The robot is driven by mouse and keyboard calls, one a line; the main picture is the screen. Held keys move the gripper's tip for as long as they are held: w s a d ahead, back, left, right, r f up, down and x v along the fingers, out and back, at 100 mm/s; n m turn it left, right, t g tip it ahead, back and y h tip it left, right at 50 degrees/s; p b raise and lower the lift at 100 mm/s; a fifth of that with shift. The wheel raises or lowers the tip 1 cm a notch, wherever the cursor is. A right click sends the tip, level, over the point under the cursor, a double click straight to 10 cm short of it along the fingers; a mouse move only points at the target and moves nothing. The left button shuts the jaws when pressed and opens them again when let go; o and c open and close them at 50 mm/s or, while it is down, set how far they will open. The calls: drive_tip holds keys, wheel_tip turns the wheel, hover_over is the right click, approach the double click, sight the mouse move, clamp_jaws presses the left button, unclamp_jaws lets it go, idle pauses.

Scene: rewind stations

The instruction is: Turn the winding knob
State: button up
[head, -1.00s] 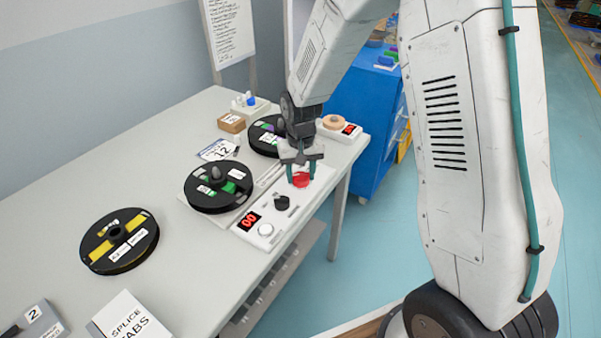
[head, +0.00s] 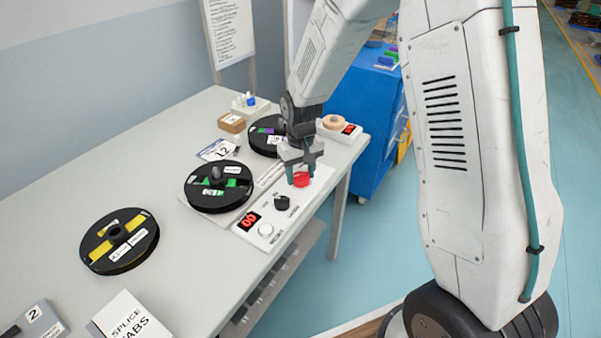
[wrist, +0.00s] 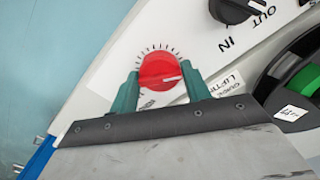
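A red round knob (head: 301,180) with a pale pointer line stands on the white control panel (head: 262,240). In the wrist view the red knob (wrist: 158,70) has a ring of tick marks, and its label is partly hidden. My gripper (head: 300,172) is over it from above. Its green fingers (wrist: 160,85) are on either side of the knob, shut on it. A black knob (head: 282,202), marked IN and OUT in the wrist view, sits beside it. Two black reels, a near one (head: 230,200) and a far one (head: 262,144), lie behind the panel.
The panel also has a red number display (head: 249,220) and a white button (head: 265,230). Another black reel (head: 119,241) with yellow lies on the table. A splice tabs box (head: 130,318) is at the front. A blue cabinet (head: 355,120) stands beyond the table.

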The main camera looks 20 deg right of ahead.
sight(301, 174)
drive_tip(key=shift+o, duration=1.4)
wheel_tip(301, 174, up, 8)
drive_tip(key=shift+f, duration=0.1)
